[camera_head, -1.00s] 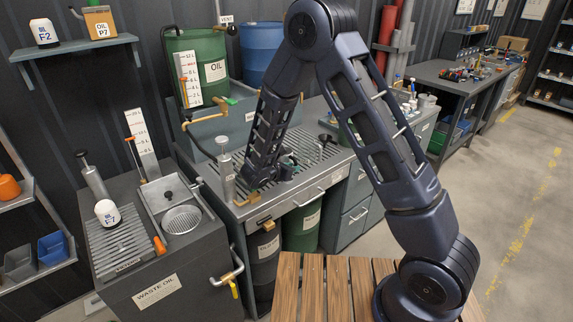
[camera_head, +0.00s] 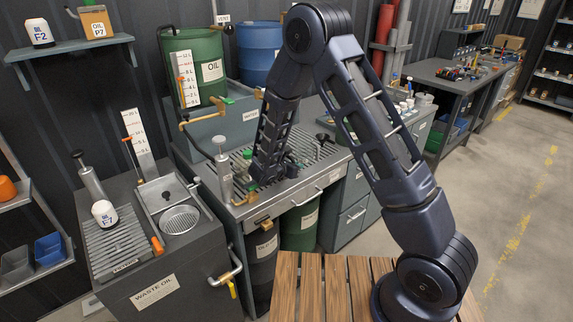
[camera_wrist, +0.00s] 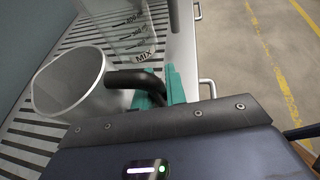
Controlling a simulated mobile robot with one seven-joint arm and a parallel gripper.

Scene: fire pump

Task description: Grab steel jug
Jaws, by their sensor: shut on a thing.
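The steel jug (camera_wrist: 68,82), a wide grey metal cup with its mouth facing the camera, is at the left of the wrist view. Its dark curved handle (camera_wrist: 132,79) reaches right to the green fingers of my gripper (camera_wrist: 159,90). My gripper is shut on this handle. Whether the jug's base touches the slatted bench top is hidden. In the head view the arm's end is over the slatted bench (camera_head: 236,209), and I cannot make out the jug there.
A clear measuring jug marked MIX (camera_wrist: 128,28) stands just beyond the steel jug. A pump-like metal cylinder (camera_head: 224,178) is on the bench left of my arm. A green oil drum (camera_head: 205,52) stands behind. The waste oil cabinet (camera_head: 180,270) is at left.

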